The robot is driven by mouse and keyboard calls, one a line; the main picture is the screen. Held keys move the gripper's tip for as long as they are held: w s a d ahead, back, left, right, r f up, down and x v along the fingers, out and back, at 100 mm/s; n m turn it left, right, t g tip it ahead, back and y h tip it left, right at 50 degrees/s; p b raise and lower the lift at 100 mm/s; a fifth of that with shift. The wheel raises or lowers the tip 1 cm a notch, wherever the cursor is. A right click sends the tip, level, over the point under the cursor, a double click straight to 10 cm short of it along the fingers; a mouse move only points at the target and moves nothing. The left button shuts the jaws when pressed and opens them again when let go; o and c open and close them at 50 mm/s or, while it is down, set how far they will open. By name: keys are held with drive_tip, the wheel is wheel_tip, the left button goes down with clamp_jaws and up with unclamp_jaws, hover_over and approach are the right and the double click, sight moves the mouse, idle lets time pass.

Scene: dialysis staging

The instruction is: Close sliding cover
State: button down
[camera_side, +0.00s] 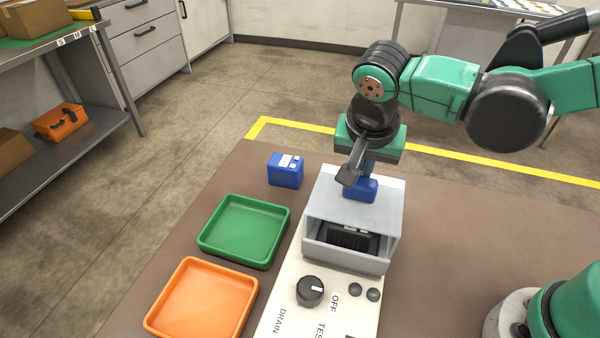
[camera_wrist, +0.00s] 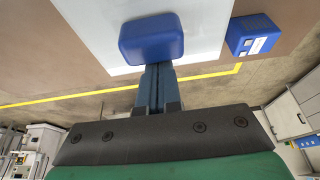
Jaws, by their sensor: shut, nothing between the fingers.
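The grey sliding cover (camera_side: 385,213) forms the top of a box on the cream control panel. A blue block-shaped handle (camera_side: 360,190) stands on the cover; it also shows in the wrist view (camera_wrist: 152,38). The box's front part is uncovered, and a dark part (camera_side: 352,238) shows inside behind a low front wall. My gripper (camera_side: 368,167) is shut and empty, pointing down at the handle's far side. In the wrist view its blue fingers (camera_wrist: 155,70) are together right beside the handle; whether they touch it I cannot tell.
A blue labelled box (camera_side: 285,171) stands left of the cover on the brown table. A green tray (camera_side: 243,231) and an orange tray (camera_side: 202,300) lie left of the panel (camera_side: 285,288). The panel carries a black knob (camera_side: 310,291) and two small round buttons. Table to the right is clear.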

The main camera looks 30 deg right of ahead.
sight(360, 186)
drive_tip(key=shift+s+a, duration=1.2)
drive_tip(key=w+d, duration=0.2)
drive_tip(key=shift+w+d+r, duration=0.35)
drive_tip(key=shift+r, duration=0.05)
drive_tip(key=v, duration=0.9)
drive_tip(key=d+f+n+t+y, duration=0.1)
drive_tip(key=d+f+n+t, duration=0.1)
drive_tip(key=d+f+n, duration=0.1)
drive_tip(key=s+d+f+n+t+y, duration=0.1)
drive_tip(key=d+f+n+t, duration=0.1)
drive_tip(key=d+n, duration=0.4)
drive_tip(key=shift+d+f+t+y, duration=0.3)
drive_tip(key=shift+d+f, duration=0.3)
drive_tip(key=shift+d, duration=0.5)
drive_tip(key=c, duration=1.5)
unclamp_jaws()
drive_tip(key=shift+s, duration=0.15)
